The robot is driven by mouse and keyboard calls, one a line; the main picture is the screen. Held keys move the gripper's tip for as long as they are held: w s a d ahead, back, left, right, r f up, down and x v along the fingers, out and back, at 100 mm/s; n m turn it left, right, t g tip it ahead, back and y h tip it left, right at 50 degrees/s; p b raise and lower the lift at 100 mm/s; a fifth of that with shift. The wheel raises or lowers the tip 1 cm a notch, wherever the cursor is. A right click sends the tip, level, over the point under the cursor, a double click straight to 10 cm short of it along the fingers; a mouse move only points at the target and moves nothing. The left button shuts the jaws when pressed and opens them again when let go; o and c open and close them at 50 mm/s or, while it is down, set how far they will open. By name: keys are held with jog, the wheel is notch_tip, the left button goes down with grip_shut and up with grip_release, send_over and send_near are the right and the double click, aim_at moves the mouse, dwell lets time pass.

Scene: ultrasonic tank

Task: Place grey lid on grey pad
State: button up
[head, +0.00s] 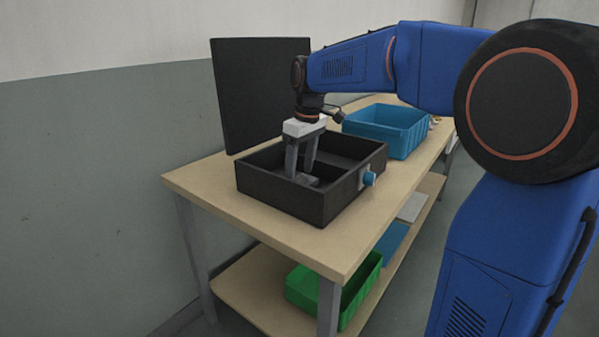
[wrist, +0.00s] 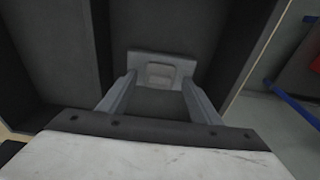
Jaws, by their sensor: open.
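My gripper (head: 302,172) points down into the open black tank (head: 290,207), its two fingers apart. A small grey piece (head: 305,181) lies low in the tank at the fingertips. In the wrist view this grey piece (wrist: 161,64) has a paler square on it and sits between and just beyond the fingertips (wrist: 159,83). I cannot tell whether the fingers touch it, or whether it is the grey lid. A flat grey sheet-like thing (head: 412,207) shows at the lower shelf; I cannot tell whether it is the grey pad.
The tank stands on a wooden bench (head: 203,182), its walls close around my gripper. A black upright panel (head: 235,85) stands behind it. A blue bin (head: 405,140) is to the right. A green bin (head: 308,285) is on the lower shelf.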

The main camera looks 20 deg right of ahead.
notch_tip(320, 180, up, 11)
jog(key=s, duration=0.1)
jog(key=shift+s+d, duration=0.15)
jog(key=shift+d, duration=0.3)
